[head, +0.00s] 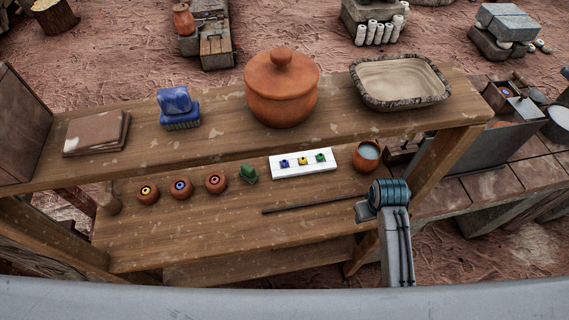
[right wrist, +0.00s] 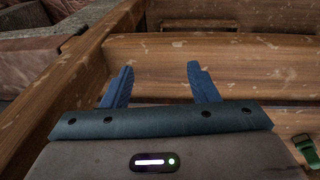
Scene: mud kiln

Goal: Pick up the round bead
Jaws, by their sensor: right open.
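A white tile (head: 303,163) lies on the lower shelf in the head view. On it sit a blue bead (head: 284,163), a yellow bead (head: 303,161) and a green bead (head: 320,157). They are too small to tell which one is round. My right gripper (right wrist: 160,82) is open and empty in the right wrist view, with its two blue fingers apart over the wooden shelving. In the head view my right arm is at the right end of the lower shelf, apart from the tile, and its fingers cannot be made out. My left gripper is not in view.
Three small clay pots (head: 181,187) with coloured rings and a green object (head: 248,174) stand left of the tile. A clay cup (head: 367,156) stands right of it, with a thin dark rod (head: 315,205) in front. The upper shelf (head: 222,130) overhangs behind.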

